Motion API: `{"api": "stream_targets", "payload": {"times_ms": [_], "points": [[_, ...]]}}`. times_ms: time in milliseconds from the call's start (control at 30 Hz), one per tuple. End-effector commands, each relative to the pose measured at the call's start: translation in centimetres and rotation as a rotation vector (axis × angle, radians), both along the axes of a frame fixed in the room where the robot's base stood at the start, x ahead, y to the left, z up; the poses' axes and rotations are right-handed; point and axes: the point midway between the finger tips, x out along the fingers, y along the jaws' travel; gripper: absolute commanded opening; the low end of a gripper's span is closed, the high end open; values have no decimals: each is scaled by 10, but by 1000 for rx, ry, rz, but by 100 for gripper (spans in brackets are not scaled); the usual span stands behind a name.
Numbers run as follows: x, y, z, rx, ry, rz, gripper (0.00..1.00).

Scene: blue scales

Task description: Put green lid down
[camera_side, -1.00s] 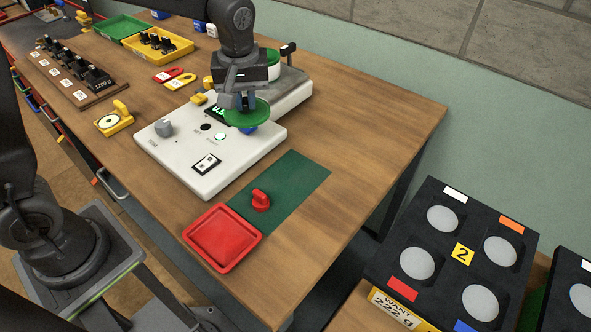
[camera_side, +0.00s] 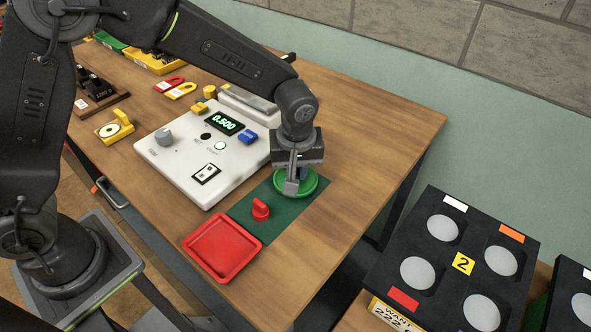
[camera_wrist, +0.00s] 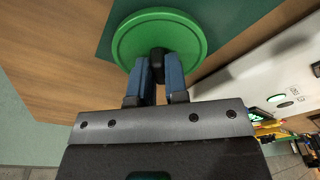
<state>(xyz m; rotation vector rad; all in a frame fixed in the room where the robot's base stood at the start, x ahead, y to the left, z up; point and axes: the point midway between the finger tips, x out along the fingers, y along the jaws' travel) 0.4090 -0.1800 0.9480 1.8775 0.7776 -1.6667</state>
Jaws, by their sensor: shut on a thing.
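The round green lid (camera_side: 309,184) is at the far end of the dark green mat (camera_side: 246,212), beside the scale. My gripper (camera_side: 292,184) is directly above it and shut on its knob. In the wrist view the lid (camera_wrist: 150,35) is a green disc with a raised rim, and its dark knob (camera_wrist: 158,56) sits between the blue fingers of my gripper (camera_wrist: 160,68). The lid is on or just above the mat; I cannot tell if it touches.
A red knobbed piece (camera_side: 261,210) stands on the mat near the red tray (camera_side: 222,247). A black holder marked 2 (camera_side: 462,264) is at the right. Bare wood lies right of the mat.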

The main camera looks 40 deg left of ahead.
Motion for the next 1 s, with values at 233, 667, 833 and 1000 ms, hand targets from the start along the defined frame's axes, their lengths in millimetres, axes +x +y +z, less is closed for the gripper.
{"api": "stream_targets", "payload": {"times_ms": [233,667,833,1000], "points": [[0,0,-8,-1,-1,0,0],[0,1,-10,0,0,0,33],[0,1,-10,0,0,0,40],[0,0,-8,0,-1,0,40]]}}
